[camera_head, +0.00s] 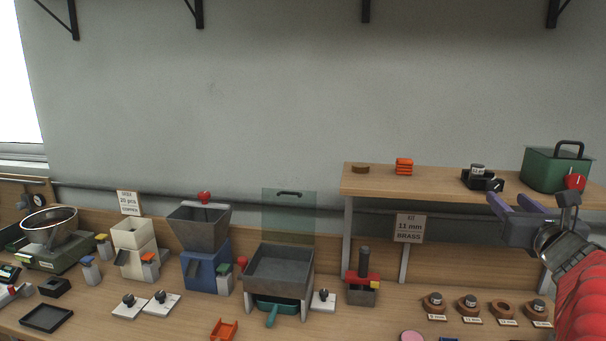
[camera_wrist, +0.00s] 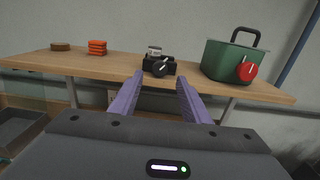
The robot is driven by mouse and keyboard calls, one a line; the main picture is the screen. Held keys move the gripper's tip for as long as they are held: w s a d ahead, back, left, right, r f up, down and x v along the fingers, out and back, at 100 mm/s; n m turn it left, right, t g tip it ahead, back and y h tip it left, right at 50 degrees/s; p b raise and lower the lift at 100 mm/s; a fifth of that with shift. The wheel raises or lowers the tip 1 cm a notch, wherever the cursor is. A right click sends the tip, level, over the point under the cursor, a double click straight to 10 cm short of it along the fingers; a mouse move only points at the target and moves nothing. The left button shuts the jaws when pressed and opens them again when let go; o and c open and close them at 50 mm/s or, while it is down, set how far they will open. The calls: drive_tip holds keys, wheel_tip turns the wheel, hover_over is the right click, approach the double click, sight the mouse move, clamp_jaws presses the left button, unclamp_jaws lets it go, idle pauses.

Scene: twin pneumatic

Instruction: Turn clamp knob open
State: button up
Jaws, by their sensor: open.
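A small black clamp block (camera_head: 483,183) sits on the raised wooden shelf, with a silver round piece (camera_head: 477,169) on top. In the wrist view the black clamp (camera_wrist: 149,64) has a dark round knob (camera_wrist: 160,69) with a white pointer mark facing me; the mark looks tilted. My gripper (camera_head: 509,197) has two purple fingers, spread apart and empty. In the wrist view my gripper (camera_wrist: 161,82) points at the clamp, with the knob framed between the fingertips. The fingers appear short of the knob, not touching it.
A green box (camera_head: 548,170) with a black handle and red knob (camera_head: 575,182) stands right of the clamp on the wooden shelf (camera_head: 430,181). Orange stacked pieces (camera_head: 404,166) and a brown disc (camera_head: 360,169) lie left, with free shelf between. Hoppers and trays fill the lower bench.

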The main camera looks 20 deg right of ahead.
sight(494, 188)
drive_tip(key=x, duration=0.6)
drive_tip(key=shift+w, duration=0.2)
drive_tip(key=shift+c, duration=0.3)
drive_tip(key=c, duration=1)
drive_tip(key=shift+n, duration=2.4)
